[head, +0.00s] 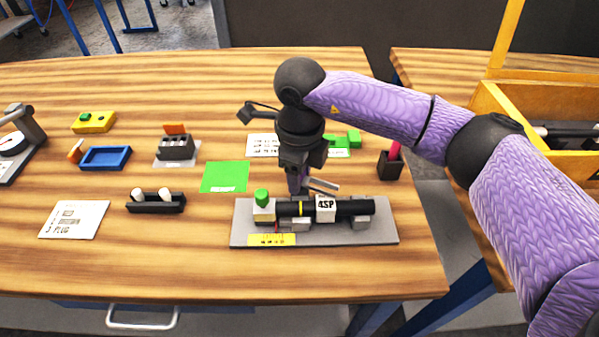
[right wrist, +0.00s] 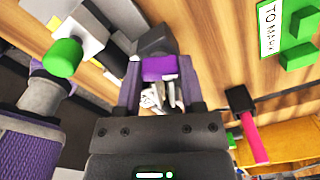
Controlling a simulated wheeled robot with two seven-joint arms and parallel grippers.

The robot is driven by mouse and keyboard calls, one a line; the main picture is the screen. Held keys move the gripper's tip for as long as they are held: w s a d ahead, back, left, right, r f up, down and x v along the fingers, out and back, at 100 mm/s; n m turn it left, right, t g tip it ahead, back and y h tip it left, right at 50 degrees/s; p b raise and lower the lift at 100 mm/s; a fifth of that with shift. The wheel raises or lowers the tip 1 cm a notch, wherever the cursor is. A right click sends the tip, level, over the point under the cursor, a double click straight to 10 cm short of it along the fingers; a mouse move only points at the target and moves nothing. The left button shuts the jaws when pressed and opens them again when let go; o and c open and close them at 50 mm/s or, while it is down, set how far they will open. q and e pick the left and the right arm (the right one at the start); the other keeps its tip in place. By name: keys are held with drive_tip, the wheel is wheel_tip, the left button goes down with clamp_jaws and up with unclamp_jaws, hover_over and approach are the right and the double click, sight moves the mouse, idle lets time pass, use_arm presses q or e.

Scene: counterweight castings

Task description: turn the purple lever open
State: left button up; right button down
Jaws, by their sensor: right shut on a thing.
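The fixture is a grey base plate (head: 350,237) with a black cylinder (head: 352,208), a block marked 4SP (head: 326,208) and a green knob (head: 262,197) at its left end. My right gripper (head: 297,190) points down over the back of the fixture, just right of the green knob. In the right wrist view the purple lever (right wrist: 160,68) sits between its two fingers, and the gripper is shut on it. In the head view the wrist and fingers mostly hide the lever, so its angle is unclear. My left gripper is not in the head view.
A black holder (head: 390,167) with a pink stick stands behind and right of the fixture. A green mat (head: 224,177), a blue tray (head: 106,158) and a black rack (head: 155,204) lie to the left. A yellow bin (head: 567,160) stands at right. The front table strip is clear.

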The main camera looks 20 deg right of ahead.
drive_tip(key=n+b, duration=0.1)
drive_tip(key=n, duration=0.3)
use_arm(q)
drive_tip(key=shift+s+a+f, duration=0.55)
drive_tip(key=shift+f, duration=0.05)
use_arm(e)
drive_tip(key=shift+n, duration=0.3)
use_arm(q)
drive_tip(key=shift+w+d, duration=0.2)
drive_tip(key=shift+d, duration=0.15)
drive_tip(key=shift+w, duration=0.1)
use_arm(e)
drive_tip(key=shift+c, duration=1)
unclamp_jaws()
drive_tip(key=shift+r, duration=0.15)
wheel_tip(320, 180, up, 9)
drive_tip(key=shift+f+p, duration=0.1)
drive_tip(key=shift+p, duration=0.85)
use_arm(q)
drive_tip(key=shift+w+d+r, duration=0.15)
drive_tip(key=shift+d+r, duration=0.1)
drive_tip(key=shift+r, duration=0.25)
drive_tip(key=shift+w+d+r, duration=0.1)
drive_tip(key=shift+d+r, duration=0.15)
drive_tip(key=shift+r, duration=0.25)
use_arm(e)
drive_tip(key=shift+r, duration=0.4)
